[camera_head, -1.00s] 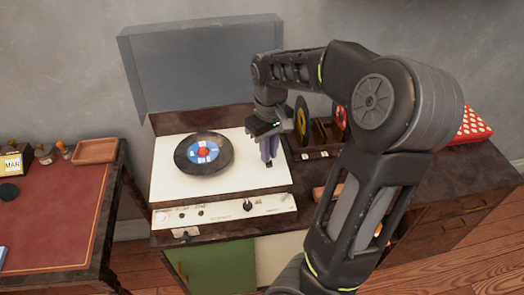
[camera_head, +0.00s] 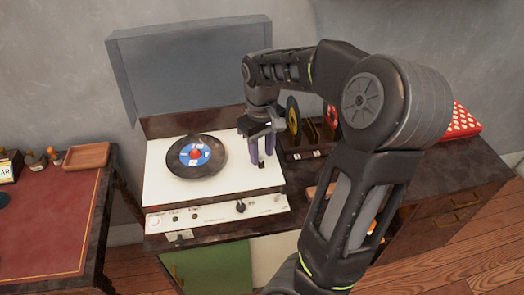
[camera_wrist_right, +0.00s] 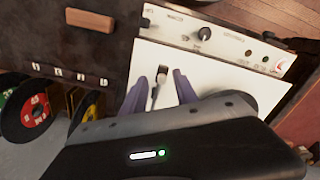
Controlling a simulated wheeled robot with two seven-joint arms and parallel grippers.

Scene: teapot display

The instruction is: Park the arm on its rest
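A white record player (camera_head: 165,205) stands on a dark cabinet with its grey lid (camera_head: 190,70) raised. A black record with a blue and red label (camera_head: 196,157) lies on its platter. My right gripper (camera_head: 262,158) points down over the right side of the deck, apart from the record. In the right wrist view its two purple fingers (camera_wrist_right: 159,95) are spread, with the slim tonearm (camera_wrist_right: 161,72) showing between them. A gap shows on either side of the arm. Most of the arm and its rest are hidden by the gripper. My left gripper is out of view.
A divided holder with upright records (camera_head: 293,122) stands close to the right of the deck. A red box with white dots (camera_head: 462,122) is at the back right. A red-topped desk (camera_head: 50,230) with a wooden tray (camera_head: 87,156) stands at left.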

